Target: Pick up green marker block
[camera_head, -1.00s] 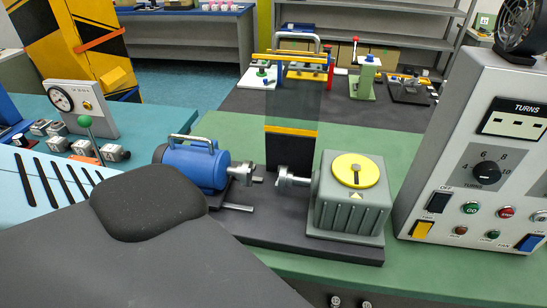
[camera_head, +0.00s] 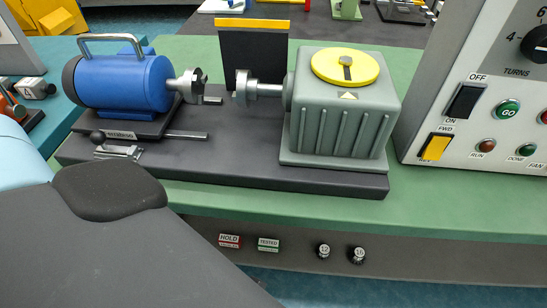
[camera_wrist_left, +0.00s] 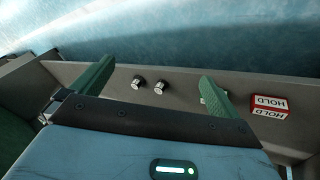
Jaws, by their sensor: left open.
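The green marker block (camera_head: 268,245) is a small white-and-green piece, its label seeming to read TESTED, on the grey strip along the bench's front. It sits just right of a red HOLD block (camera_head: 229,241). In the left wrist view my left gripper (camera_wrist_left: 155,73) is open, its two green fingers apart with nothing held. The HOLD block (camera_wrist_left: 268,106) lies outside the right-hand finger. The green block is mostly or fully hidden behind that finger there. My left gripper is hidden in the head view, where my dark arm fills the lower left. My right gripper is not in view.
Two small round weights or knobs (camera_head: 340,252), marked 12 and 16, are on the strip; they show between my fingers (camera_wrist_left: 148,85). A blue motor (camera_head: 122,84) and grey gearbox (camera_head: 338,115) stand on a dark base behind. A control panel (camera_head: 480,110) stands right.

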